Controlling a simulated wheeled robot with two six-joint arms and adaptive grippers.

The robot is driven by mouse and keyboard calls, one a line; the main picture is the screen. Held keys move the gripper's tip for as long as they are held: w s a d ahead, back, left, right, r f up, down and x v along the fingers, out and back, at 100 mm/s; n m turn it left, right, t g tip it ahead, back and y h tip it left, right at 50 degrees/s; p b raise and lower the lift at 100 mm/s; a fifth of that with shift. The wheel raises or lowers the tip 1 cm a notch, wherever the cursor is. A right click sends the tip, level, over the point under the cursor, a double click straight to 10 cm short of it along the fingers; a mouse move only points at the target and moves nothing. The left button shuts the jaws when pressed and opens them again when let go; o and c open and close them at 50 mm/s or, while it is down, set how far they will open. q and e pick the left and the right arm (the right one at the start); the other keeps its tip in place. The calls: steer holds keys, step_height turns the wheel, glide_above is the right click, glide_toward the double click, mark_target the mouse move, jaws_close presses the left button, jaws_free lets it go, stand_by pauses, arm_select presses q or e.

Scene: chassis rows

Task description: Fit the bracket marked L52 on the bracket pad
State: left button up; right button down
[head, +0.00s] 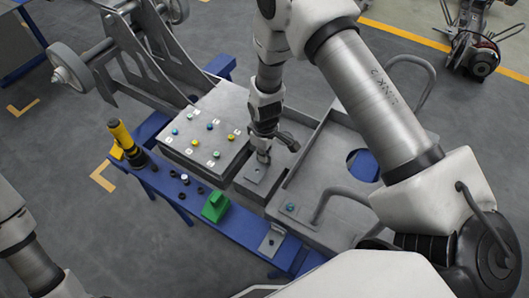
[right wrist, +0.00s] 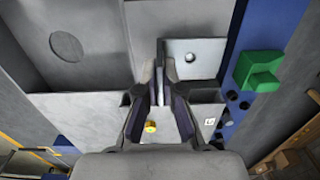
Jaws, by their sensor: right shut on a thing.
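My right gripper (head: 263,154) is shut on the upright flange of a grey L-shaped bracket (head: 256,174). In the right wrist view my gripper (right wrist: 161,88) pinches this flange, and the bracket's flat plate (right wrist: 200,50) with one round hole reaches away to the right. The plate is over a grey pad area of the chassis, between the knob panel and the tray-like section. I cannot tell whether it touches the pad, which it mostly hides. A second bracket (head: 271,241) lies on the blue bench. No L52 mark is readable. My left gripper is out of view.
The panel (head: 203,151) with coloured knobs stands left of my right gripper. The tray-like section (head: 311,175) with raised walls and bent handles is to its right. A green block (head: 215,207), small dark parts and a yellow-black tool (head: 122,136) are on the blue bench (head: 238,236).

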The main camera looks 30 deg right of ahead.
steer(key=shift+f, duration=0.4)
steer(key=shift+f+b, duration=0.85)
steer(key=shift+f, duration=0.15)
steer(key=c, duration=1.2)
jaws_free()
steer(key=shift+c, duration=0.2)
steer(key=shift+r, duration=0.15)
step_height(320, 180, up, 12)
steer(key=shift+f, duration=0.1)
